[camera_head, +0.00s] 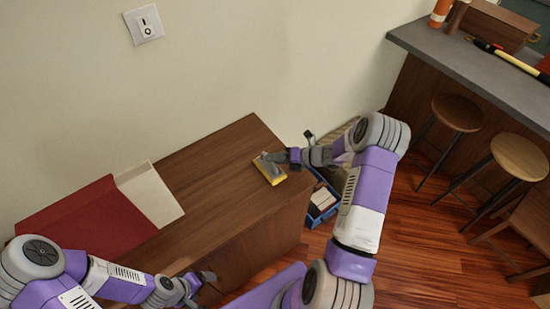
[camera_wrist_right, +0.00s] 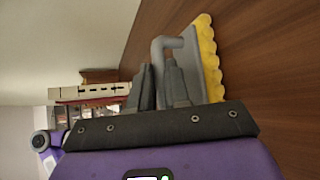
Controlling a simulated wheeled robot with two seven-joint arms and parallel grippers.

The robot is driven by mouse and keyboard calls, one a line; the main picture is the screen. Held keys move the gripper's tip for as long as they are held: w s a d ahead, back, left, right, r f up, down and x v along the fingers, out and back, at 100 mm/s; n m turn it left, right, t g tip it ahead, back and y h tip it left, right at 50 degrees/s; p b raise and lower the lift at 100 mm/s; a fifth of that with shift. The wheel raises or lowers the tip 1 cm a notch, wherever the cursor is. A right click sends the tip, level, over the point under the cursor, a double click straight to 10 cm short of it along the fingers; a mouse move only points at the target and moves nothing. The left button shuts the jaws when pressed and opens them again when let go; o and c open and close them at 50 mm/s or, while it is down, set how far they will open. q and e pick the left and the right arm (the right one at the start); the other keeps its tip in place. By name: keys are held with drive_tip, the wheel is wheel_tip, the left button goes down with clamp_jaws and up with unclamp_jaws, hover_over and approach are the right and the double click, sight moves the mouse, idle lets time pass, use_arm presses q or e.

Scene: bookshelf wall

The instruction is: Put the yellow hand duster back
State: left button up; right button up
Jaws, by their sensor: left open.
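The yellow hand duster (camera_head: 270,171), a yellow pad with a grey back and handle, is at the brown cabinet top (camera_head: 222,172), near its right edge. In the right wrist view the duster (camera_wrist_right: 211,62) has its scalloped yellow pad facing the wood; I cannot tell whether it touches. My right gripper (camera_head: 273,157) reaches in from the right. Its fingers (camera_wrist_right: 158,82) are closed around the grey handle. My left gripper (camera_head: 203,284) is open and empty, low in front of the cabinet, apart from the duster.
A red panel (camera_head: 88,222) and a cream box-like piece (camera_head: 150,196) lie on the cabinet's left. A blue crate (camera_head: 322,217) with things in it stands on the floor right of the cabinet. A grey counter (camera_head: 470,65) and stools (camera_head: 519,157) stand at the right.

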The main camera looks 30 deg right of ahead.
drive_tip(key=o, duration=0.4)
drive_tip(key=shift+r, duration=0.25)
drive_tip(key=p+v, duration=0.1)
drive_tip(key=v, duration=1.1)
drive_tip(key=shift+p, duration=0.3)
